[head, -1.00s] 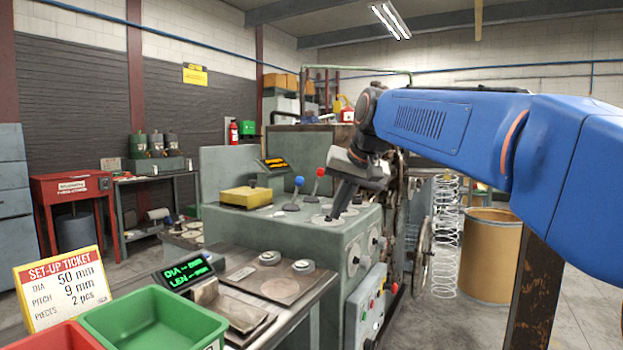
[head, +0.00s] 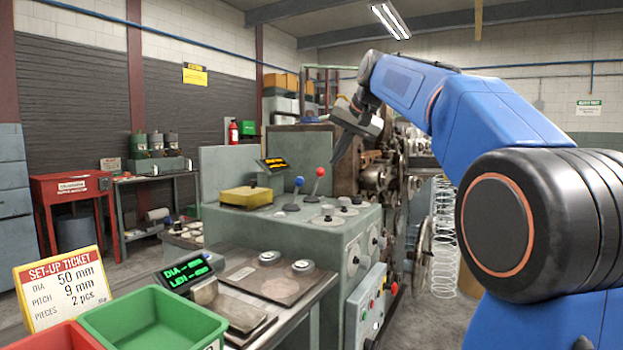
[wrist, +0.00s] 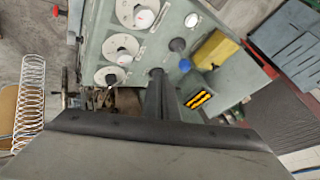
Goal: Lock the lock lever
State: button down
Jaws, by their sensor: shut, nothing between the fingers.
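Two levers stand on top of the green-grey machine console: one with a blue ball (head: 298,181) and one with a red ball (head: 320,171). I cannot tell from any label which is the lock lever. The red-ball lever leans a little to the right in the head view. My gripper (head: 335,163) is shut and empty, raised above the console, its tip just right of the red ball in the picture. In the wrist view my gripper (wrist: 157,73) points down at the console; the blue ball (wrist: 177,44) shows beyond its tip. I cannot make out the red ball there.
Round dials (wrist: 122,47) sit along the console's edge. Machine wheels (head: 385,170) stand close behind my gripper. A green bin (head: 150,315) is at the front left.

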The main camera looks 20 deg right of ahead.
jog(key=w+a+f, duration=0.4)
jog(key=w+f, duration=0.3)
jog(key=w, duration=0.2)
dwell(0.4)
jog(key=shift+a, duration=0.15)
